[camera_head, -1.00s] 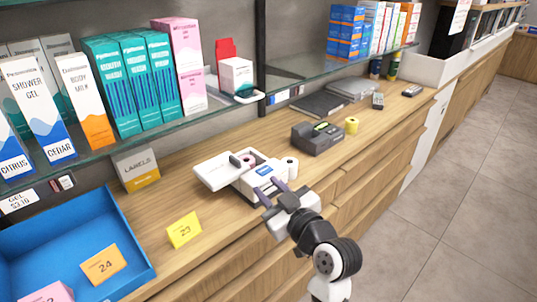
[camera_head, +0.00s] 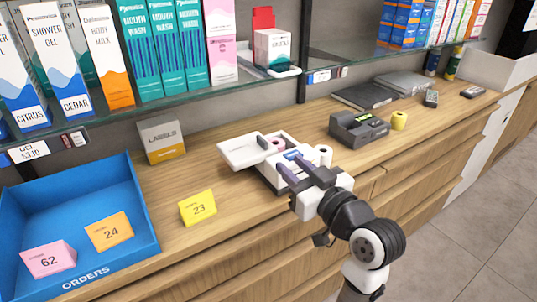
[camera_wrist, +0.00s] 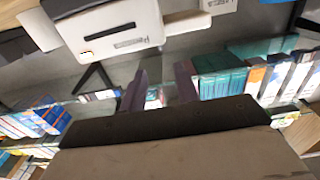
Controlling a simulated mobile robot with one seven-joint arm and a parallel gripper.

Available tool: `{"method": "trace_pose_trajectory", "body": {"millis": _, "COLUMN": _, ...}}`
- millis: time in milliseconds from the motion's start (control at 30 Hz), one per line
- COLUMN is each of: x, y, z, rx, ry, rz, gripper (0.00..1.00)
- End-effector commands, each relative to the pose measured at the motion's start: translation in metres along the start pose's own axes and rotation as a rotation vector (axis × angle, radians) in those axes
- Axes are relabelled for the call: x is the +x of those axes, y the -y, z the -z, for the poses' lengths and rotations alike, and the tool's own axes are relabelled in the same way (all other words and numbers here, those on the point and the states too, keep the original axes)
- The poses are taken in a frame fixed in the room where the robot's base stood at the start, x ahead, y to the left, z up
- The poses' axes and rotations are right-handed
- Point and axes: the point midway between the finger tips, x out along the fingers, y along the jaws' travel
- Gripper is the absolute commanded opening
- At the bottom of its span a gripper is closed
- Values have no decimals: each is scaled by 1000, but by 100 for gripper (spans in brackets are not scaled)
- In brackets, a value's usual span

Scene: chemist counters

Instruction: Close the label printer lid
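The white label printer (camera_head: 270,178) stands on the wooden counter in the head view. Its lid (camera_head: 243,151) is open and sticks out to the left, and a pinkish label roll (camera_head: 277,144) shows inside. My gripper (camera_head: 293,168) is at the printer's front right side, its two dark purple fingers overlapping the printer in the picture. I cannot tell whether they touch it. In the wrist view the printer's white body (camera_wrist: 125,35) is at the top, with the light lid (camera_wrist: 187,21) beside it. The fingers (camera_wrist: 160,85) are apart with nothing between them.
A dark card terminal (camera_head: 358,130) and yellow roll (camera_head: 399,120) are farther right. A yellow 23 card (camera_head: 198,208), labels box (camera_head: 162,142) and blue orders tray (camera_head: 143,240) are left. A glass shelf (camera_head: 190,95) hangs behind.

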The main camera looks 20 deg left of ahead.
Motion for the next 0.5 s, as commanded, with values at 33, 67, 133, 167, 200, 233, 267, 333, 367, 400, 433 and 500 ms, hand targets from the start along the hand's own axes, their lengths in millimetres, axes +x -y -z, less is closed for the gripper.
{"method": "trace_pose_trajectory", "body": {"millis": 33, "x": 14, "y": 2, "z": 4, "rx": 5, "ry": 4, "rz": 9, "gripper": 31}}
{"method": "trace_pose_trajectory", "body": {"millis": 67, "x": 20, "y": 2, "z": 4, "rx": 4, "ry": 5, "rz": 9, "gripper": 31}}
{"method": "trace_pose_trajectory", "body": {"millis": 133, "x": 36, "y": 2, "z": 4, "rx": 5, "ry": 4, "rz": 9, "gripper": 31}}
{"method": "trace_pose_trajectory", "body": {"millis": 167, "x": 42, "y": 2, "z": 4, "rx": 5, "ry": 4, "rz": 7, "gripper": 31}}
{"method": "trace_pose_trajectory", "body": {"millis": 200, "x": 50, "y": 2, "z": 4, "rx": 3, "ry": 4, "rz": 8, "gripper": 31}}
{"method": "trace_pose_trajectory", "body": {"millis": 233, "x": 56, "y": 2, "z": 4, "rx": 3, "ry": 4, "rz": 7, "gripper": 31}}
{"method": "trace_pose_trajectory", "body": {"millis": 267, "x": 62, "y": 2, "z": 4, "rx": 4, "ry": 4, "rz": 7, "gripper": 31}}
{"method": "trace_pose_trajectory", "body": {"millis": 333, "x": 74, "y": 2, "z": 4, "rx": 3, "ry": 4, "rz": 5, "gripper": 31}}
{"method": "trace_pose_trajectory", "body": {"millis": 367, "x": 78, "y": 2, "z": 3, "rx": 4, "ry": 4, "rz": 5, "gripper": 31}}
{"method": "trace_pose_trajectory", "body": {"millis": 400, "x": 83, "y": 1, "z": 3, "rx": 4, "ry": 3, "rz": 4, "gripper": 31}}
{"method": "trace_pose_trajectory", "body": {"millis": 433, "x": 87, "y": 1, "z": 3, "rx": 4, "ry": 3, "rz": 4, "gripper": 31}}
{"method": "trace_pose_trajectory", "body": {"millis": 500, "x": 93, "y": 1, "z": 3, "rx": 3, "ry": 3, "rz": 4, "gripper": 31}}
